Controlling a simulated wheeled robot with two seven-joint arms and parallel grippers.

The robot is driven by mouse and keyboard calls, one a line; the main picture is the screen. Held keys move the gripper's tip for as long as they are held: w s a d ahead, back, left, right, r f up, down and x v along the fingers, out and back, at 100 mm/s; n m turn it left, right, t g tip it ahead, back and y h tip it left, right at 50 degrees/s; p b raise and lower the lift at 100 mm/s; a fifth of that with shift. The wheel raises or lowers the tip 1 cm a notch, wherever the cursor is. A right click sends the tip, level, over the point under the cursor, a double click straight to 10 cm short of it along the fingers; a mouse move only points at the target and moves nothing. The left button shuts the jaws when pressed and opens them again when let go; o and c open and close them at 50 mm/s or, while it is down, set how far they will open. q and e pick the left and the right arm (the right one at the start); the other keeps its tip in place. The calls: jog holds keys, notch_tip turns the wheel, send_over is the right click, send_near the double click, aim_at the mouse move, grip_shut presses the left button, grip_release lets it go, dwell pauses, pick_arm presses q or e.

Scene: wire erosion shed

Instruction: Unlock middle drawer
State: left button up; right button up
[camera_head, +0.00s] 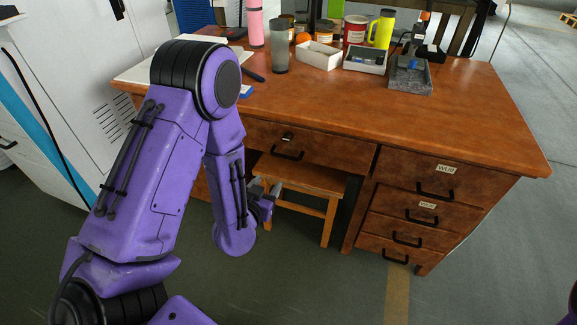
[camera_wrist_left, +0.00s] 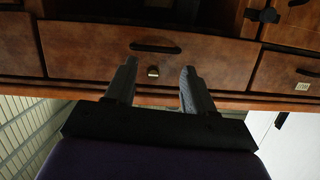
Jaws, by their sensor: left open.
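The middle drawer (camera_head: 335,149) is shut under the desktop, with a black bar handle (camera_head: 287,154) and a small lock (camera_head: 287,136) above it. In the left wrist view the picture appears upside down: the drawer front (camera_wrist_left: 95,52) fills the upper middle, the handle (camera_wrist_left: 155,47) sits above the pale lock (camera_wrist_left: 153,72). My left gripper (camera_head: 266,199) is below the drawer, in front of the stool. Its two fingers (camera_wrist_left: 158,67) are apart and empty, with the lock showing between them; contact cannot be seen. My right gripper is out of view.
A wooden stool (camera_head: 305,180) stands under the desk close to my left gripper. The desktop (camera_head: 330,90) holds a grey cup (camera_head: 280,54), a white box (camera_head: 318,57) and several other things. A stack of drawers (camera_head: 420,205) stands right; the floor beyond is clear.

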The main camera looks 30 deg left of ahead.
aim_at(286, 139)
pick_arm(q)
jog(key=w+a+r+t, duration=0.1)
jog(key=w, duration=0.3)
jog(key=w+a+r+t+b, duration=0.1)
jog(key=w+r, duration=0.1)
jog(key=w, duration=0.3)
jog(key=w+a+r+m+t, duration=0.1)
jog(key=w, duration=0.3)
jog(key=shift+w+r+b, duration=0.2)
jog(key=shift+w+b, duration=0.1)
jog(key=shift+w, duration=0.1)
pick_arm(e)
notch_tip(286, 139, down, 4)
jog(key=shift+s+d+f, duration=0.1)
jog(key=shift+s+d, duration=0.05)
pick_arm(q)
jog(key=shift+c, duration=0.3)
grip_shut()
jog(key=shift+a, duration=0.1)
